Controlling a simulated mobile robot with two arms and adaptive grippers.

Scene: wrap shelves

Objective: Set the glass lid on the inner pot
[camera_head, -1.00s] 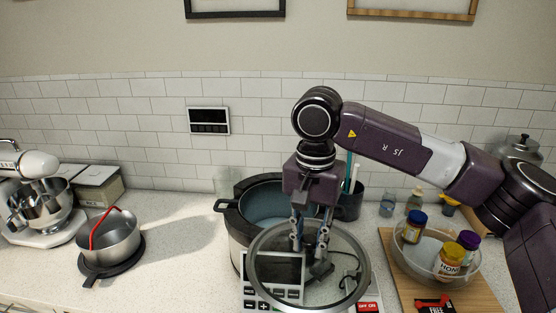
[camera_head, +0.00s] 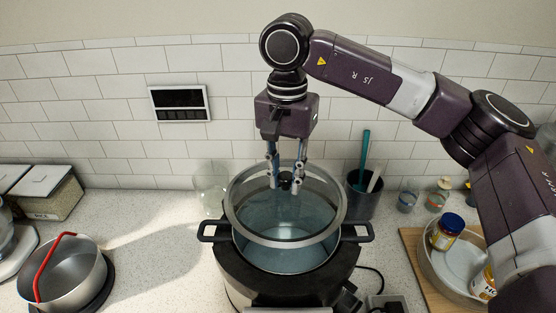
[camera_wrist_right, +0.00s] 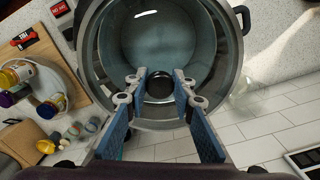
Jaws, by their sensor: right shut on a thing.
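The glass lid (camera_head: 240,212) is a clear disc with a grey rim and a dark knob. My right gripper (camera_head: 286,183) is shut on the lid's knob and holds it above the inner pot (camera_head: 290,262), tilted in the head view. The inner pot is blue-grey inside with two dark side handles and sits in the cooker body (camera_head: 240,278). In the right wrist view the knob (camera_wrist_right: 160,84) is between the fingers, and the lid's rim (camera_wrist_right: 88,60) overlaps the pot opening. The near rim of the lid is apart from the pot's back edge. My left gripper is not in view.
A saucepan with a red handle (camera_head: 68,275) stands at the left. A dark utensil cup (camera_head: 362,198) is behind the cooker at the right. A bowl with jars (camera_head: 455,262) sits on a wooden board at the right.

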